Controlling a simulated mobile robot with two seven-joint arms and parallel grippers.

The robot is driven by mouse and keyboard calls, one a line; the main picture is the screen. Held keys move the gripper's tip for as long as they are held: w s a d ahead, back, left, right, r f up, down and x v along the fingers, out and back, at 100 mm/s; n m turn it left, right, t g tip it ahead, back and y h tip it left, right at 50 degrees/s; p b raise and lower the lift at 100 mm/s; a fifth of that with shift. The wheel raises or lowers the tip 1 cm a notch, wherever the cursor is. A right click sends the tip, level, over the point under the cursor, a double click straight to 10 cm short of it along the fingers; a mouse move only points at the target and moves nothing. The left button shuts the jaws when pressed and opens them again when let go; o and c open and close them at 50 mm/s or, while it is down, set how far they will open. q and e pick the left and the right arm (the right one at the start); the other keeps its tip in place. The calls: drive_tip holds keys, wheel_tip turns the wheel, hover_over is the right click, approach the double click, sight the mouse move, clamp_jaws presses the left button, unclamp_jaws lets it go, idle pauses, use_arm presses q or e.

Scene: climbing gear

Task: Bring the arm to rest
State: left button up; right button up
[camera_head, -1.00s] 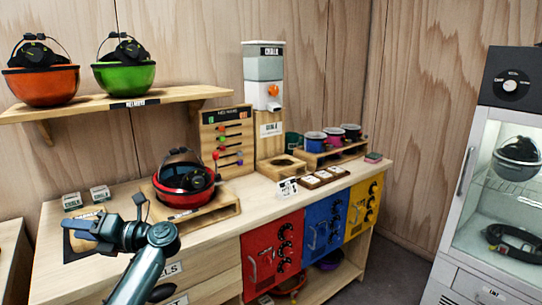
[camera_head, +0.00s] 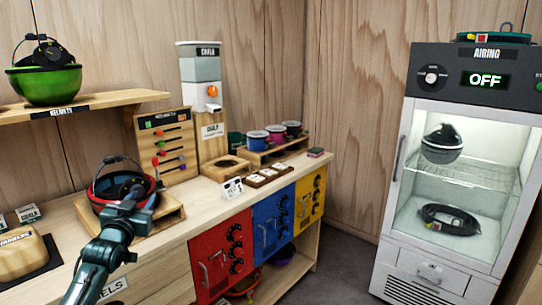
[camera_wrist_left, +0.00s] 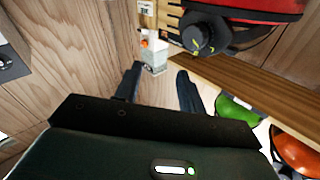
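My left arm comes up from the bottom left of the head view. Its gripper (camera_head: 136,192) shows in front of the red helmet (camera_head: 104,200), which sits in a wooden holder (camera_head: 170,216) on the counter. The gripper hides part of the helmet; I cannot tell from this view how far apart they are. In the left wrist view the two fingers of the left gripper (camera_wrist_left: 160,68) stand apart with nothing between them. The red helmet (camera_wrist_left: 265,8) is at the top right there, clear of the fingers. My right gripper is in neither view.
A shelf (camera_head: 88,106) with a green helmet (camera_head: 45,84) hangs above the counter (camera_head: 215,192). A chalk dispenser (camera_head: 202,66), a bead rack (camera_head: 166,150) and several cups stand behind. A glass-door airing cabinet (camera_head: 400,165) marked OFF stands right. Floor between is clear.

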use_arm(q)
drive_tip(key=s+d+f+m+g+h, duration=0.1)
drive_tip(key=s+d+f+g, duration=0.15)
drive_tip(key=s+f, duration=0.35)
drive_tip(key=s+d+f+g, duration=0.1)
drive_tip(key=s+d+f, duration=0.3)
drive_tip(key=f, duration=0.5)
drive_tip(key=s+d+f+m+g+h, duration=0.1)
drive_tip(key=s+d+f, duration=0.2)
drive_tip(key=s+f, duration=0.3)
drive_tip(key=s+d+f+g, duration=0.1)
drive_tip(key=s+d+f, duration=0.1)
drive_tip(key=s, duration=0.6)
drive_tip(key=s+d+f+g+h, duration=0.1)
drive_tip(key=s+d+f, duration=0.2)
drive_tip(key=s+d, duration=0.2)
drive_tip(key=s+d+f+g+h, duration=0.1)
drive_tip(key=s+d+f, duration=0.2)
drive_tip(key=s, duration=0.7)
drive_tip(key=shift+s+d+n+g, duration=0.2)
drive_tip(key=shift+s+n+g, duration=0.15)
drive_tip(key=shift+n, duration=0.05)
drive_tip(key=shift+c, duration=0.4)
